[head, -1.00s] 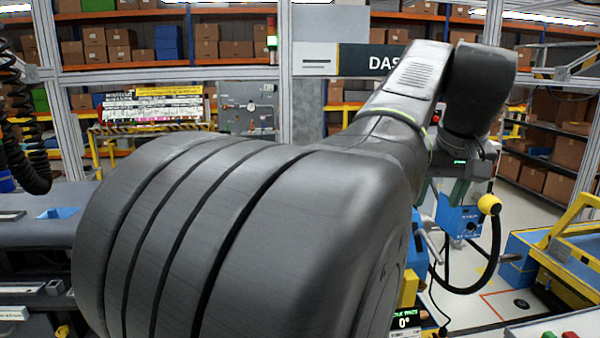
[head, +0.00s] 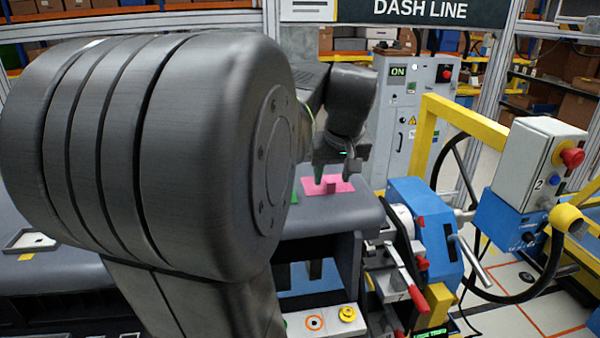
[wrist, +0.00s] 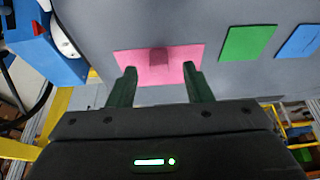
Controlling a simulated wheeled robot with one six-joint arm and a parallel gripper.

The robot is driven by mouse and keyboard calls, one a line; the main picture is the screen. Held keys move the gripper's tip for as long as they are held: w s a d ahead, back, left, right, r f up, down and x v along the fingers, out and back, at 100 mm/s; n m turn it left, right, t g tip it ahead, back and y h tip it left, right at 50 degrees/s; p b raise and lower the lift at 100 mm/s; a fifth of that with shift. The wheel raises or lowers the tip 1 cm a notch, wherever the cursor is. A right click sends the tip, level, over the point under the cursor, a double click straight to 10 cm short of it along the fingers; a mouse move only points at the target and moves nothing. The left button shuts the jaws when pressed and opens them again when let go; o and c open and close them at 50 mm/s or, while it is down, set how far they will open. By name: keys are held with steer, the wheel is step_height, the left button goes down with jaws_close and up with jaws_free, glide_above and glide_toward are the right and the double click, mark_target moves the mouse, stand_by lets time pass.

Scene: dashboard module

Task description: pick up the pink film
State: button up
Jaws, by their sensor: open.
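The pink film (head: 338,184) lies flat on the grey dashboard top (head: 328,220), near its right end, with a small raised darker pink tab on it. In the wrist view the pink film (wrist: 135,62) is just beyond the fingertips, with the tab (wrist: 158,56) between their lines. My gripper (wrist: 160,72) is open and empty. In the head view my gripper (head: 333,177) points down at the film, and my arm hides part of the dashboard.
A green film (wrist: 247,43) and a blue film (wrist: 298,42) lie beside the pink one. A blue clamp unit (head: 425,235) with red-handled levers stands at the dashboard's right end. A yellow frame (head: 430,120) and a white control box (head: 535,165) are further right.

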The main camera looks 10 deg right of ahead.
steer(key=shift+x, duration=0.95)
steer(key=shift+c, duration=0.3)
steer(key=shift+s, duration=0.1)
jaws_close()
